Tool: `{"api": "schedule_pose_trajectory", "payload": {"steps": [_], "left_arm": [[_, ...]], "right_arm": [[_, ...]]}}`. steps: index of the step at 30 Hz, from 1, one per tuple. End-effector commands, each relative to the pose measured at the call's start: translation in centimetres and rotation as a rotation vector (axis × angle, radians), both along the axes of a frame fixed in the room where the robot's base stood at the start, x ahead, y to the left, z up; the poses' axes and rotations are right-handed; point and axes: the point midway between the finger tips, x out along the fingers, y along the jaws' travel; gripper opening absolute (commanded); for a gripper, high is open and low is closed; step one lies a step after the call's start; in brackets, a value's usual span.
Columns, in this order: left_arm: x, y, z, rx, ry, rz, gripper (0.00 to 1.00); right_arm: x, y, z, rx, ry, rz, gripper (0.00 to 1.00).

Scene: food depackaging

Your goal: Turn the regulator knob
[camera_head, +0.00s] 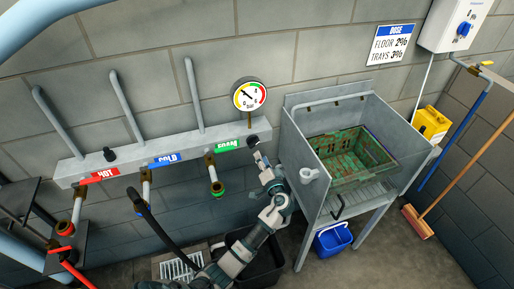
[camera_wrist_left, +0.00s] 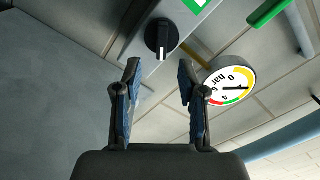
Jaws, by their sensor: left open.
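The regulator knob (camera_head: 253,140) is black and sits at the right end of the grey wall manifold, below the round pressure gauge (camera_head: 249,95). In the left wrist view the knob (camera_wrist_left: 161,38) shows a pale pointer line and lies beyond the fingertips, in line with the gap between them. My left gripper (camera_head: 259,153) is just below the knob in the head view. In the left wrist view its two fingers (camera_wrist_left: 158,68) are apart with nothing between them. The gauge (camera_wrist_left: 229,85) shows beside the right finger. My right gripper is not in view.
The manifold (camera_head: 190,146) carries HOT, COLD and FOAM labels, valves and another black knob (camera_head: 109,154). A metal sink (camera_head: 309,170) with a dirty green crate (camera_head: 339,155) stands to the right. A blue bucket (camera_head: 333,239) and dark bin (camera_head: 268,268) are on the floor.

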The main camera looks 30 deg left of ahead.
Motion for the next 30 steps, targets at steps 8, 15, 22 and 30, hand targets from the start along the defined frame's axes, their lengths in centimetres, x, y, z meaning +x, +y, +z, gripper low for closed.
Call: {"api": "schedule_pose_trajectory", "payload": {"steps": [8,15,22,30], "left_arm": [[3.5,4.1,0.0,0.001,0.001,0.000,0.41],[4.5,5.3,0.0,-0.001,0.001,-0.001,0.41],[4.5,5.3,0.0,0.000,0.000,-0.001,0.41],[4.5,5.3,-0.1,-0.001,0.001,-0.002,0.00]], "right_arm": [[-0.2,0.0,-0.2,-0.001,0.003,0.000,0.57],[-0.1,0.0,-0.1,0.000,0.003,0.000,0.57],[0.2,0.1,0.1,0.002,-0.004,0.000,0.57],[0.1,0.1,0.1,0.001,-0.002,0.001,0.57]]}}
